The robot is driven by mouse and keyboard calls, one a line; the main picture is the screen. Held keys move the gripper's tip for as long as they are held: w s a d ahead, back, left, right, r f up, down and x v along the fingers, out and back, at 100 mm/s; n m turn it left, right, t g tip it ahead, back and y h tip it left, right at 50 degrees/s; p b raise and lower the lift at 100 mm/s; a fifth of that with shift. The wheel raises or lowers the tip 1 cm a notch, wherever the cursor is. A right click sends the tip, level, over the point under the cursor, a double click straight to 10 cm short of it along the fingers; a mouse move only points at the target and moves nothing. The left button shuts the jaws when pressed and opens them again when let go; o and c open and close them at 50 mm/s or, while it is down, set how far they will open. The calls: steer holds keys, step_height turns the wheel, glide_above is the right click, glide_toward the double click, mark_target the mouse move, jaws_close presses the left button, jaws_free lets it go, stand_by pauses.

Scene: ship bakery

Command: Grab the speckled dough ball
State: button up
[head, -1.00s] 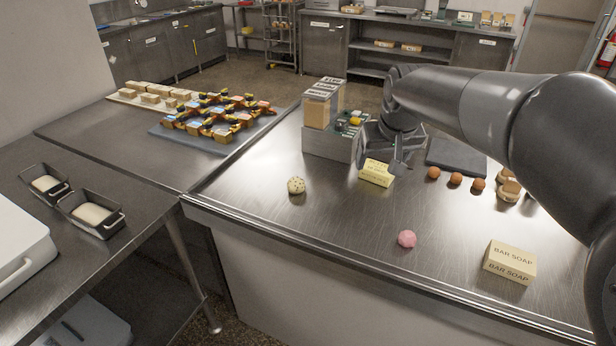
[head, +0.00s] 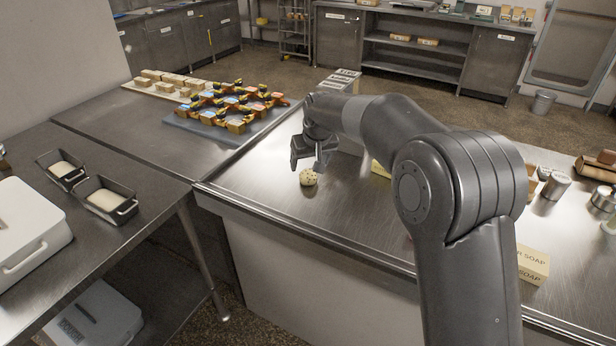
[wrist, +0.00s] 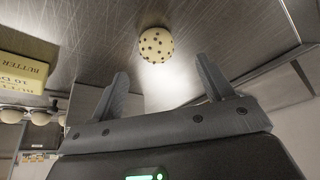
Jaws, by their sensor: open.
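The speckled dough ball (head: 308,177) is a small cream ball with dark spots. It sits on the steel counter (head: 262,192) near its left part. My gripper (head: 308,162) is above and just behind the ball in the head view, with its fingers apart and nothing between them. In the wrist view the speckled dough ball (wrist: 156,45) lies beyond the two open fingertips (wrist: 160,72), roughly centred between them and not touched by them.
A yellow butter block (wrist: 22,75) lies to one side in the wrist view, mostly hidden by my arm in the head view. A soap bar (head: 532,265) lies at right. A tray of packed goods (head: 225,110) and loaf tins (head: 105,200) stand at left.

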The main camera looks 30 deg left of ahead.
mark_target(308, 171)
steer(key=x, duration=0.6)
steer(key=shift+w+f, duration=0.15)
steer(key=shift+w, duration=0.2)
steer(key=shift+c, duration=0.5)
steer(key=c, duration=1)
